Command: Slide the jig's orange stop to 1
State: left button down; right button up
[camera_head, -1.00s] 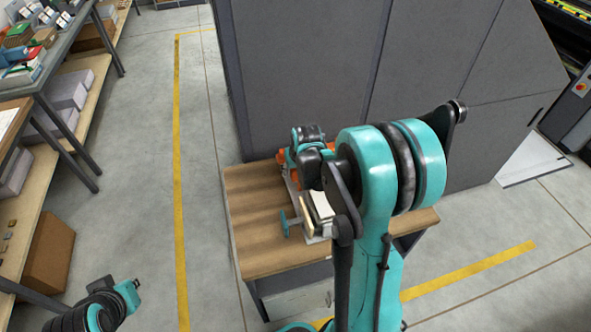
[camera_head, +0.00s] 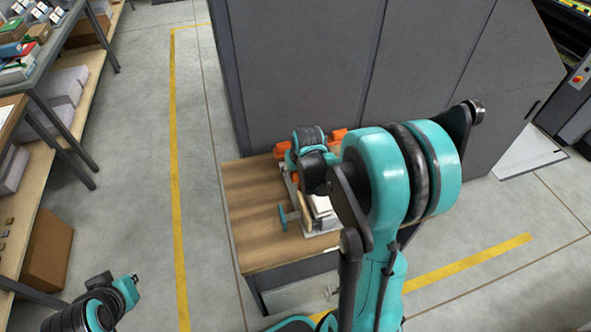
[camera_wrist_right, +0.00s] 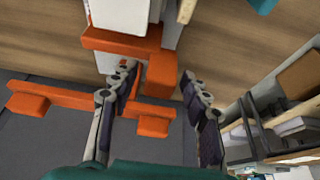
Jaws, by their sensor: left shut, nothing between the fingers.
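The jig shows in the right wrist view as a white body (camera_wrist_right: 122,14) with orange parts at its end. An orange block (camera_wrist_right: 161,75), apparently the stop, lies between the fingers of my right gripper (camera_wrist_right: 158,82), nearer the left finger; I cannot tell whether they touch. The right gripper is open. A long orange bar (camera_wrist_right: 62,95) crosses behind the left finger. In the head view my right arm hides most of the jig; some orange (camera_head: 339,136) shows behind it. My left gripper (camera_head: 100,281) is shut and empty at the lower left. No scale numbers are readable.
The jig is on a wooden bench (camera_head: 250,200) against a tall grey cabinet (camera_head: 300,70). The bench's left part is clear. Shelving (camera_head: 62,90) with goods and a cardboard box (camera_head: 47,250) are at the left.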

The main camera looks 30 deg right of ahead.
jog(key=v, duration=1.2)
dwell(0.3)
